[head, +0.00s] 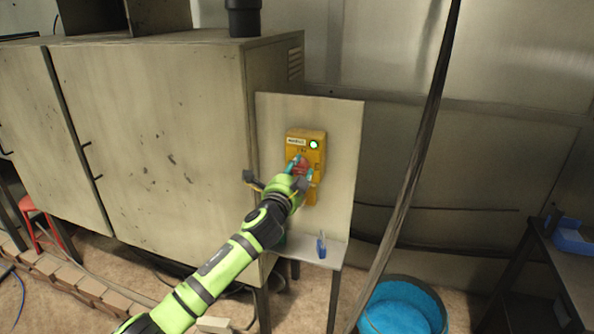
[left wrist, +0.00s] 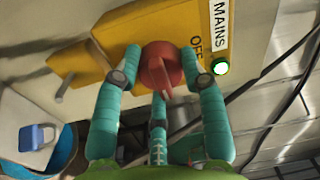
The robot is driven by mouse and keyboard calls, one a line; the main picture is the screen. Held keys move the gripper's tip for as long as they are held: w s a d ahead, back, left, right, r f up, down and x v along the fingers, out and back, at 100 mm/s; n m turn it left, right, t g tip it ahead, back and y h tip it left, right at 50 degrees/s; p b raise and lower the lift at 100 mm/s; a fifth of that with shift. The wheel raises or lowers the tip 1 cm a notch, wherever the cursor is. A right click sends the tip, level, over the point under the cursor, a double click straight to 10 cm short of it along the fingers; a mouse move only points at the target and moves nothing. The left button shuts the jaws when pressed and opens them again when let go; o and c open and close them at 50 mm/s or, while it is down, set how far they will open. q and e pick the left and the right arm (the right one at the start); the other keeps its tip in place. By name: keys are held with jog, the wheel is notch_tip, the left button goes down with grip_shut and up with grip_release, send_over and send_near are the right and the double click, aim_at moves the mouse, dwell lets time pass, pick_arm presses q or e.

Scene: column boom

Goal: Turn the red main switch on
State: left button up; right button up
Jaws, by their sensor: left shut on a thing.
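The red main switch (head: 301,162) is a round knob with a raised grip bar on a yellow box (head: 320,150), which is fixed to an upright pale panel. In the left wrist view the red knob (left wrist: 158,68) sits between my teal fingers, its bar slanted. The box carries the labels MAINS and OFF beside the knob; a lamp (left wrist: 221,68) there glows green. My left gripper (left wrist: 162,58) is shut on the knob, one finger on each side. In the head view my left gripper (head: 300,172) hides part of the knob. My right gripper is not in view.
A blue padlock (head: 321,247) is on the small ledge below the panel (head: 345,190). A large pale cabinet (head: 170,130) stands to the left. A dark table is at far right.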

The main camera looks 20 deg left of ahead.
pick_arm(q)
jog(key=shift+d+r, duration=0.2)
jog(key=shift+r, duration=0.2)
jog(key=o, duration=1)
jog(key=shift+o, duration=0.7)
jog(key=shift+f, duration=0.1)
jog(key=shift+d+f, duration=0.1)
jog(key=shift+d, duration=0.05)
jog(key=shift+s+a+f, duration=0.15)
jog(key=shift+s+a, duration=0.1)
jog(key=shift+s, duration=0.05)
jog(key=s, duration=1.1)
jog(key=shift+s+f, duration=0.2)
